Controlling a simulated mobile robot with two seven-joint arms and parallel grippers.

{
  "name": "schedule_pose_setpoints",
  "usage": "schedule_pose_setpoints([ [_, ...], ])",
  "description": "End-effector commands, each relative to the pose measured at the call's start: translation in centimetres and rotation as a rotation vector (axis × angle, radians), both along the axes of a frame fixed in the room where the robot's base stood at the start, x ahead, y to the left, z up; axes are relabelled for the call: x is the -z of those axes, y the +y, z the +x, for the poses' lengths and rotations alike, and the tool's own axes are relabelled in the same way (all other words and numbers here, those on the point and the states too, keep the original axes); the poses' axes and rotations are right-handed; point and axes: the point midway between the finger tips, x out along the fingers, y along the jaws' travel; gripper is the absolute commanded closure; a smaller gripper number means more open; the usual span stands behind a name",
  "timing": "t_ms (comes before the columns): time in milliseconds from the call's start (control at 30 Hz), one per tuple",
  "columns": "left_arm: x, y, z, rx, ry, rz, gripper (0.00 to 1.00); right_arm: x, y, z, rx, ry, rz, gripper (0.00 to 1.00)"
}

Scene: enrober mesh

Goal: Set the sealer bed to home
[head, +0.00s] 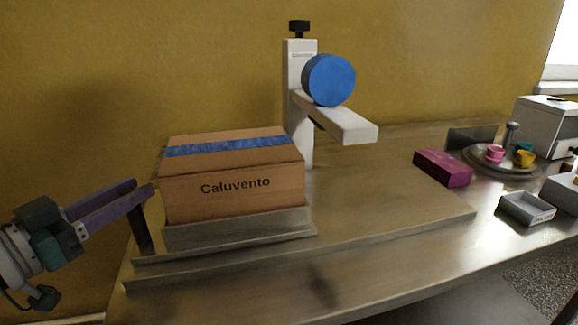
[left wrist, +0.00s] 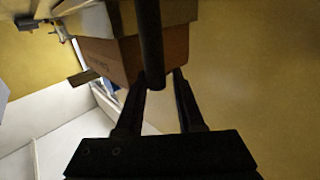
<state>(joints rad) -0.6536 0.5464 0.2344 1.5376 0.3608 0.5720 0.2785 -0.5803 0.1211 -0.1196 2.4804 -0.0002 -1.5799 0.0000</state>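The sealer bed (head: 240,236) is a grey metal platform at the left of the bench. A brown "Caluvento" carton (head: 235,190) with blue tape along its top sits on it; the carton also shows in the left wrist view (left wrist: 165,55). A dark upright post (head: 143,236) stands at the bed's left end. My left gripper (head: 145,186) is at the post's top. In the left wrist view the post (left wrist: 150,40) reaches between the two parted fingertips (left wrist: 158,78), with a gap visible at one side. My right gripper is not in view.
A white column (head: 299,75) with a blue round head (head: 329,80) and a white arm (head: 340,120) stands right of the carton. A purple box (head: 443,167), a grey tray (head: 526,209) and a plate with cups (head: 500,164) lie further right. The bench middle is clear.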

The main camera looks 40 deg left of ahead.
Motion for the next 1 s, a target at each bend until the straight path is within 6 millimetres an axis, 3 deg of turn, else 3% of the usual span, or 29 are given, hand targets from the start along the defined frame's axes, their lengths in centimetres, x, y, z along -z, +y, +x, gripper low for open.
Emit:
schedule_pose_setpoints([
  [333,0.1,-0.1,-0.6,0.001,0.005,0.000,0.60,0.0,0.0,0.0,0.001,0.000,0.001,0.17],
  [700,0.2,-0.6,-7.6,-0.001,0.007,-0.002,0.60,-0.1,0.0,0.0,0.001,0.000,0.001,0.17],
  [1000,0.1,-0.8,-10.0,0.000,0.002,0.001,0.60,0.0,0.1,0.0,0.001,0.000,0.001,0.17],
])
